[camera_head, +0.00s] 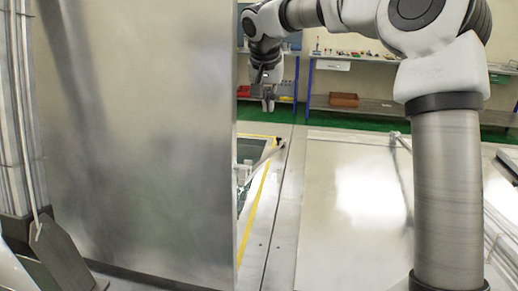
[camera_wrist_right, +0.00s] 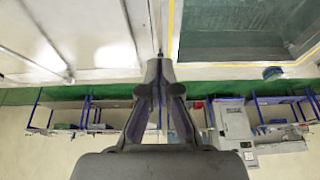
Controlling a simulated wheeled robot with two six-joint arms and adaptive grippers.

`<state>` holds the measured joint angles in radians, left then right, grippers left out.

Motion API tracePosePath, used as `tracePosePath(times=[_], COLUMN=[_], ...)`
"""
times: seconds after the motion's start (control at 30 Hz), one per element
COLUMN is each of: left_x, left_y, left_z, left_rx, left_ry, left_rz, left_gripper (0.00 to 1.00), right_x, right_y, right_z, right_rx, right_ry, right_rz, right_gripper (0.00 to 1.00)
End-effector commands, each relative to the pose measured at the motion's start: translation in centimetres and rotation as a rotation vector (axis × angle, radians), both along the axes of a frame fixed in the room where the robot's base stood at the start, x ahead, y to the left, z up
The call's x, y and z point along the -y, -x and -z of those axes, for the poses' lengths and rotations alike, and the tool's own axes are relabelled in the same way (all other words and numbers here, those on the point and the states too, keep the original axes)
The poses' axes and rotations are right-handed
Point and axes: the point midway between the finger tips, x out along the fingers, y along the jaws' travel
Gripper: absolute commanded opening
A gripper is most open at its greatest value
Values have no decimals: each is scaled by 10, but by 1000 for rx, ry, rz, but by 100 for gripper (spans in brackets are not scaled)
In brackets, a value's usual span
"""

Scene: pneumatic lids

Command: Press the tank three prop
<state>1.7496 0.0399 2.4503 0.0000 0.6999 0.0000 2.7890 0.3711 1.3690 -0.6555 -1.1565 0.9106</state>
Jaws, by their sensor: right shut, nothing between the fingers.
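A large raised metal lid (camera_head: 140,140) fills the left of the head view. To its right, a flat closed lid (camera_head: 350,200) lies with a thin prop (camera_head: 403,165) on it. Another thin bar with a dark end (camera_head: 280,144) sticks out by the yellow-edged tank opening (camera_head: 249,150). No number labels are readable, so I cannot tell which prop belongs to tank three. My right gripper (camera_head: 268,102) hangs above and beyond the bar's end, apart from it. In the right wrist view the gripper (camera_wrist_right: 159,62) is shut and empty. My left gripper is out of view.
The wrist view shows an open tank with a dark interior (camera_wrist_right: 245,30) at upper right and a pale metal lid (camera_wrist_right: 75,35) at upper left. Workbenches (camera_head: 400,108) line the back wall. A green floor strip (camera_head: 300,112) lies before them. Metal struts (camera_head: 28,120) stand at far left.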

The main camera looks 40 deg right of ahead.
Motion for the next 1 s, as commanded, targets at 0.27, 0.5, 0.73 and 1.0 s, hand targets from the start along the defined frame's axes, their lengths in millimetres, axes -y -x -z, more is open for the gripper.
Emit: tracePosePath(times=[0.27, 0.5, 0.73, 1.0], left_x=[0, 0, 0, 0], left_y=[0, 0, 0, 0], left_z=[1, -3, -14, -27], left_rx=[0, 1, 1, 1], left_ry=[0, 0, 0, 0], left_rz=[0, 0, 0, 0], left_gripper=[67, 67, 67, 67], right_x=[0, 4, 18, 23], right_y=[0, -4, -14, -19], right_z=[1, 15, 58, 109], right_rx=[-1, -3, -6, -5], right_ry=[1, -1, -2, -1], right_rz=[0, 1, 0, -2], right_gripper=[0, 0, 0, 0])
